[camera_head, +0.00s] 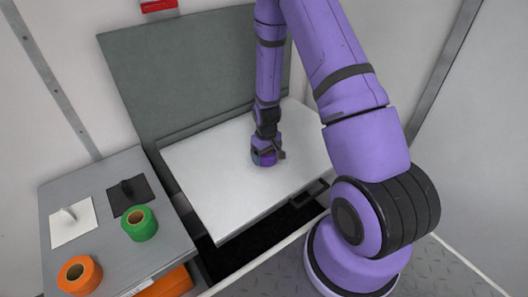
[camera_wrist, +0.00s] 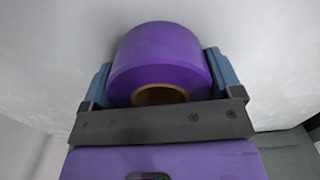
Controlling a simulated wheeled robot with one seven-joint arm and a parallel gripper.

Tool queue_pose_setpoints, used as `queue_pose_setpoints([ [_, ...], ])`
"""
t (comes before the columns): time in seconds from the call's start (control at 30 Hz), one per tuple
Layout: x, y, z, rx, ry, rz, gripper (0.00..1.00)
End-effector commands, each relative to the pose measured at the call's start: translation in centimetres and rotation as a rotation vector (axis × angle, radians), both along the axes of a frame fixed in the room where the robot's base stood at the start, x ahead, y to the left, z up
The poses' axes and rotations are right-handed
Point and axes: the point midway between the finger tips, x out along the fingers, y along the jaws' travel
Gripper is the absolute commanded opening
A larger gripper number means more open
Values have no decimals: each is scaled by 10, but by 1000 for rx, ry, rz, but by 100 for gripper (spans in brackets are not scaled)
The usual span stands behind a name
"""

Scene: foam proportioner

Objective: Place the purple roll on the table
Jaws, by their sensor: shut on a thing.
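The purple roll (camera_wrist: 158,55) sits between the two blue fingers of my gripper (camera_wrist: 161,80), which is shut on it from both sides. Its cardboard core faces the wrist camera. In the head view my gripper (camera_head: 267,152) points down over the middle of the white table top (camera_head: 215,190). The purple roll (camera_head: 264,159) shows there only in part, at or just above the surface. I cannot tell whether it touches the table.
A grey cabinet top (camera_head: 165,245) at the left holds a green roll (camera_head: 139,223), an orange roll (camera_head: 80,275), and a white (camera_head: 74,223) and a black (camera_head: 130,194) plate. A grey panel (camera_head: 180,70) stands behind the table. The table top around my gripper is clear.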

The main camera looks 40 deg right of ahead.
Motion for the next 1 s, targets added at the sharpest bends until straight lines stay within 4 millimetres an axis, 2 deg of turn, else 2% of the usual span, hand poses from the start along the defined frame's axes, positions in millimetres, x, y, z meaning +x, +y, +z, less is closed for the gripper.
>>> queue_pose_setpoints([
  [0.33, 0, 0, -3, 0, -1, 1, 59],
  [0.37, 0, 0, -3, 0, -1, 1, 87],
  [0.4, 0, 0, -3, 0, -1, 1, 96],
  [0.43, 0, 0, -3, 0, -1, 1, 100],
  [0.77, 1, 0, 2, -1, -2, 1, 100],
  [1.0, 1, 0, 33, -1, -5, 1, 100],
])
